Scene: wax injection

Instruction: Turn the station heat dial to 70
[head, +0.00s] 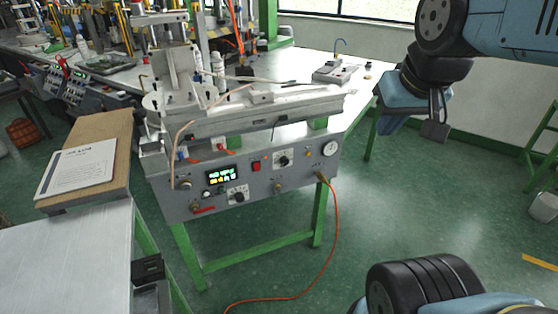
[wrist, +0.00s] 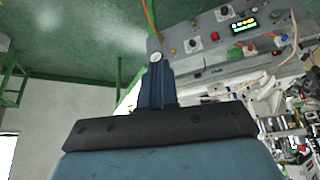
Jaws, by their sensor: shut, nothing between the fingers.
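The station's grey control panel (head: 300,178) is at the middle of the head view. It has two black knobs on white scale plates, an upper knob (head: 284,160) and a lower knob (head: 238,196) beside the lit display (head: 221,176). I cannot tell which is the heat dial or read their settings. In the wrist view the panel appears upside down, with the display (wrist: 243,25) and both knobs (wrist: 224,12) at the top. My gripper (head: 436,130) hangs right of the panel, clear of it. In the wrist view its fingers (wrist: 155,68) are together and empty.
A red button (head: 256,167) and a round gauge (head: 329,148) are on the panel. An orange hose (head: 336,225) runs from its right end to the floor. A white table with a board and paper (head: 78,168) stands at left. The floor right of the station is open.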

